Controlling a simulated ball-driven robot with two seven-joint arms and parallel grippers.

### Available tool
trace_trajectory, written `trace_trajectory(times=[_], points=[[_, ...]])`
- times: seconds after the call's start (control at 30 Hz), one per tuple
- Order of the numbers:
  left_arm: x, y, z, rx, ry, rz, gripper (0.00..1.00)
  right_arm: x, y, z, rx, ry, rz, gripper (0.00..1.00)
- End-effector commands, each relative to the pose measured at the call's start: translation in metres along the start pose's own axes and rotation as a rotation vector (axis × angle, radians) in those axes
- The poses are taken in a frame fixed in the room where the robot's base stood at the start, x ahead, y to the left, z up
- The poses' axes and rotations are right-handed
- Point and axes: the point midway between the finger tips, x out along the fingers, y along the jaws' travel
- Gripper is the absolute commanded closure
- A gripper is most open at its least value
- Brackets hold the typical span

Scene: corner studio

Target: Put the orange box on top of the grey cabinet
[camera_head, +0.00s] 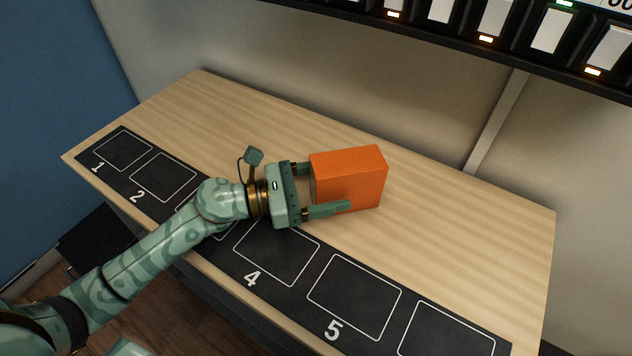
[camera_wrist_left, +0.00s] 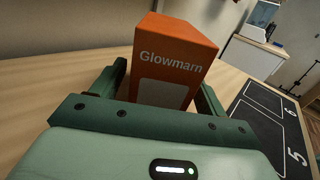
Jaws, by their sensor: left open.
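The orange box (camera_head: 349,178) stands upright on the wooden table, behind the numbered black strip. It also shows in the left wrist view (camera_wrist_left: 172,60), with the word "Glowmarn" on its face. My left gripper (camera_head: 330,189) is open, with one finger on each side of the box. Whether the fingers touch the box I cannot tell. A whitish cabinet (camera_wrist_left: 249,57) stands in the background of the left wrist view; whether it is the grey cabinet of the task I cannot tell. My right gripper is not in view.
The wooden table (camera_head: 455,232) has free room left and right of the box. A black strip with numbered outlined squares (camera_head: 355,298) runs along its front edge. A dark shelf with lit units (camera_head: 490,35) hangs on the wall above.

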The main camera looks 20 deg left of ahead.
Motion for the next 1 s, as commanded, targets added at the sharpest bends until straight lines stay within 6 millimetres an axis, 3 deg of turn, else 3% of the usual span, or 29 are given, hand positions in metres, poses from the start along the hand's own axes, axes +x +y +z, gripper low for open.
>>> trace_trajectory(times=[0.17,0.4,0.6,1.0], points=[[-0.022,0.000,0.000,-0.003,0.003,0.002,0.26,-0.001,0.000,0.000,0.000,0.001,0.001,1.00],[-0.080,0.000,0.001,-0.003,0.003,0.001,0.26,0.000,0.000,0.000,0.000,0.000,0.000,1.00],[-0.112,0.000,0.002,-0.001,0.000,0.000,0.26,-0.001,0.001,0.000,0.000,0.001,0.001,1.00],[-0.120,0.000,0.003,0.001,-0.002,-0.001,0.26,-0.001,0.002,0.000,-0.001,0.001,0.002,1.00]])
